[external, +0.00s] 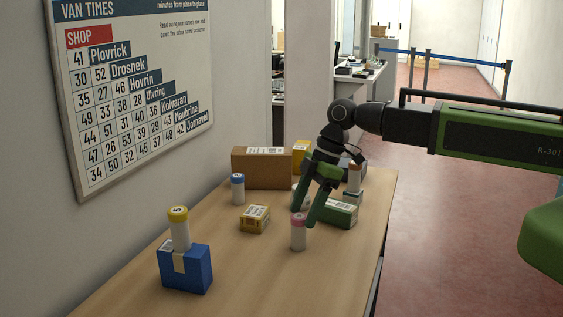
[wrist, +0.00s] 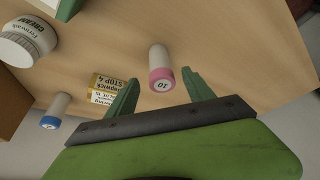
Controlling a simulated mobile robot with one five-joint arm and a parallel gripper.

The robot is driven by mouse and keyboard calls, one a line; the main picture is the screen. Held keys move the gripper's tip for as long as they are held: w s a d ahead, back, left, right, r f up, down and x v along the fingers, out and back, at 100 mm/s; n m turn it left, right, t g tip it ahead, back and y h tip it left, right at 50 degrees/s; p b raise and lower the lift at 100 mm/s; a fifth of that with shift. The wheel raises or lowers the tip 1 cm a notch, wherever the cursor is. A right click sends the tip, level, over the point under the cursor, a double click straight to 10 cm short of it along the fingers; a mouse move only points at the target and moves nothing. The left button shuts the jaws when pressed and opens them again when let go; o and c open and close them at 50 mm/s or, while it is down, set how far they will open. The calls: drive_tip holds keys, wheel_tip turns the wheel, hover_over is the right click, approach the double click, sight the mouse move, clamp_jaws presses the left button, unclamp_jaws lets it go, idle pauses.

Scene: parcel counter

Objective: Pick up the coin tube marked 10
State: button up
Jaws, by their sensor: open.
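The coin tube marked 10 (external: 298,238) is white with a pink cap and stands upright on the counter. In the wrist view its pink cap (wrist: 162,79) shows the number 10. My gripper (external: 304,215) is open and points down just above and beside this tube. In the wrist view the open fingers of my gripper (wrist: 160,77) lie to either side of the cap, with a gap on each side. Nothing is held. I cannot tell how far the fingertips are above the cap.
A blue-capped tube (external: 238,190) and a yellow box (external: 255,219) stand to the left. A yellow-capped tube (external: 180,234) sits in a blue holder (external: 186,272) near the front. The front right counter is clear.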

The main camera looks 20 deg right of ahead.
sight(299, 232)
drive_tip(key=b+x, duration=0.3)
drive_tip(key=x, duration=0.1)
drive_tip(key=shift+a+f, duration=0.1)
drive_tip(key=shift+f, duration=0.15)
drive_tip(key=shift+r, duration=0.2)
clamp_jaws()
